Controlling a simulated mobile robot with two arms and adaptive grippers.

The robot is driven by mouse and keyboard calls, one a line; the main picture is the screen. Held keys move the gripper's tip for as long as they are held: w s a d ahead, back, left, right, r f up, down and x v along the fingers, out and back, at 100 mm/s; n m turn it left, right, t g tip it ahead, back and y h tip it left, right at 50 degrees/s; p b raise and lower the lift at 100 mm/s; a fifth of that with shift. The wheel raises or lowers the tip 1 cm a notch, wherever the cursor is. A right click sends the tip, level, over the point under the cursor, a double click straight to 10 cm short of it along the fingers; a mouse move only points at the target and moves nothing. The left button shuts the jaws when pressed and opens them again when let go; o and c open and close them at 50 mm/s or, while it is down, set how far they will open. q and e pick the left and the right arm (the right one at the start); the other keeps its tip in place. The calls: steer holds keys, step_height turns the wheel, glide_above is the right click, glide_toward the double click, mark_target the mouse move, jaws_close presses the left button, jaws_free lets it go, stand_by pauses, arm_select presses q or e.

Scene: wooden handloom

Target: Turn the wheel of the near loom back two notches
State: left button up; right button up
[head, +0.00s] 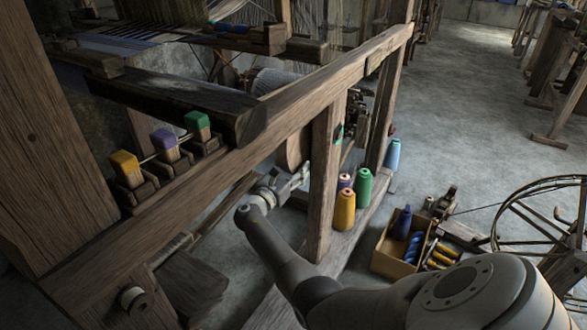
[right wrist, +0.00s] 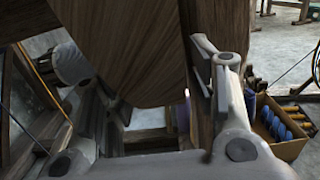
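The near loom (head: 245,140) fills the left and middle of the head view. Its wheel, a wooden disc (head: 293,152), shows as a partial round edge behind an upright post; the rest is hidden. In the right wrist view, a large wooden piece with a rounded lower edge, which looks like the wheel (right wrist: 120,55), fills the top middle. My right gripper (head: 296,178) is just below the disc, beside the post. In the right wrist view its fingers (right wrist: 160,95) are spread apart around the rounded lower edge; contact cannot be told. My left gripper is not in view.
The post (head: 322,180) stands close beside my right gripper. Thread cones (head: 345,210) stand on the lower beam. A box of spools (head: 400,262) and a spinning wheel (head: 545,225) are on the floor at right. Coloured blocks (head: 164,141) sit on the loom rail.

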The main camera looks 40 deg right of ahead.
steer(key=v, duration=1.2)
steer(key=shift+f, duration=0.1)
stand_by(0.4)
